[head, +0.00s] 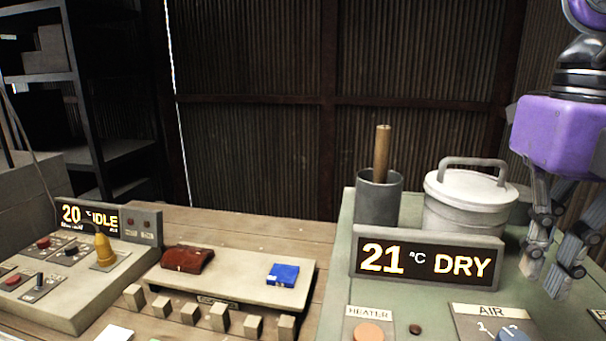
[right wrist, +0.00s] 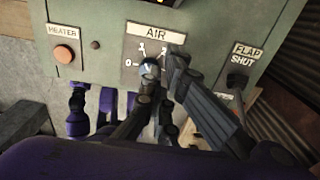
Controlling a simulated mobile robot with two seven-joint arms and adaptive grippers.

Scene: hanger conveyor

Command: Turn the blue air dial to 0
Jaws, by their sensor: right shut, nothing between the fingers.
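The blue air dial (head: 512,334) shows at the bottom edge of the head view, on the pale AIR plate (head: 488,317) of the green console. In the right wrist view the dial (right wrist: 149,67) is partly covered by my fingers, below an arc of marks with 0 at its left end. Its pointer direction is hard to make out. My right gripper (head: 544,275) is shut and empty, fingers pointing down. It appears above and to the right of the dial in the head view; I cannot tell if it touches it. My left gripper is not identifiable.
A display (head: 427,260) reads 21 °C DRY. An orange HEATER button (head: 368,334) is left of the dial; a FLAP lever (right wrist: 238,98) is to its right. Behind stand a grey cup (head: 379,200) with a wooden handle and a lidded pot (head: 465,210).

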